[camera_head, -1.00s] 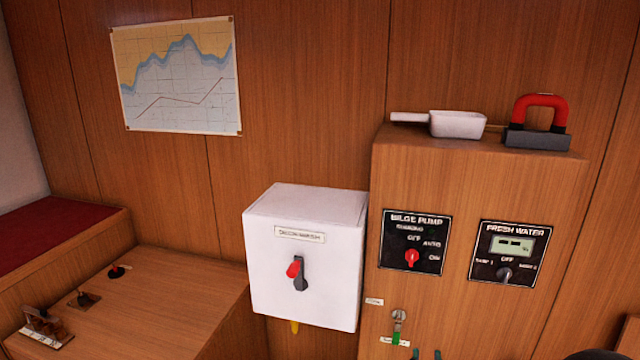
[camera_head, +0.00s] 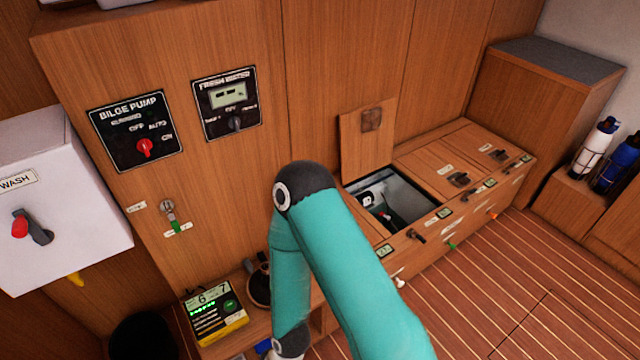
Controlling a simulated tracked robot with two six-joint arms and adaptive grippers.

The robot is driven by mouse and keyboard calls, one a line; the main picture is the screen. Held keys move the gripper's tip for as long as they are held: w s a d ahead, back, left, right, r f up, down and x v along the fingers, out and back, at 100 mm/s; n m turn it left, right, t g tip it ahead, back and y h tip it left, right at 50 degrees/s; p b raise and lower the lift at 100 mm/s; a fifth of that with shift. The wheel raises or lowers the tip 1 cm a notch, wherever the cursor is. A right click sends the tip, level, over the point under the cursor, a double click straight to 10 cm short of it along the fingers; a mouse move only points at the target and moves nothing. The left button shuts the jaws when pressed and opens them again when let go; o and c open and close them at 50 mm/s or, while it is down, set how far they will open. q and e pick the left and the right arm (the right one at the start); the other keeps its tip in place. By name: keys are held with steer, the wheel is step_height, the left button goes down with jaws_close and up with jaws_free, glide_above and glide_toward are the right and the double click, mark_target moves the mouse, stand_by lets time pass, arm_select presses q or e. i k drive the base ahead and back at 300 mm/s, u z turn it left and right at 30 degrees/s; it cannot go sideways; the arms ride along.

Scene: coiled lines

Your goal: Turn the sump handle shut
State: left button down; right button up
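A small metal valve with a green-tipped handle (camera_head: 175,225) is on the wooden cabinet front, below the bilge pump panel (camera_head: 136,130). Small labels sit beside it, too small to read. Other small handles show along the low lockers at right, one with a green tip (camera_head: 450,245) and one with an orange tip (camera_head: 492,214). I cannot tell from the lettering which handle is the sump one. One of my teal arms rises from the bottom and bends at a dark elbow in the middle of the view. Neither of my grippers is in view.
A locker (camera_head: 395,200) stands open, its lid (camera_head: 367,142) upright, with items inside. The white wash box (camera_head: 60,200) is at left. A yellow-black device (camera_head: 215,312) sits low beside my arm. Bottles (camera_head: 605,150) stand at far right. The striped floor (camera_head: 500,300) is clear.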

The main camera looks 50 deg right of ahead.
mark_target(415, 233)
steer(key=z, duration=0.4)
steer(key=k, duration=1.05)
steer(key=z, duration=1.2)
steer(key=i, duration=1.2)
steer(key=z, duration=0.45)
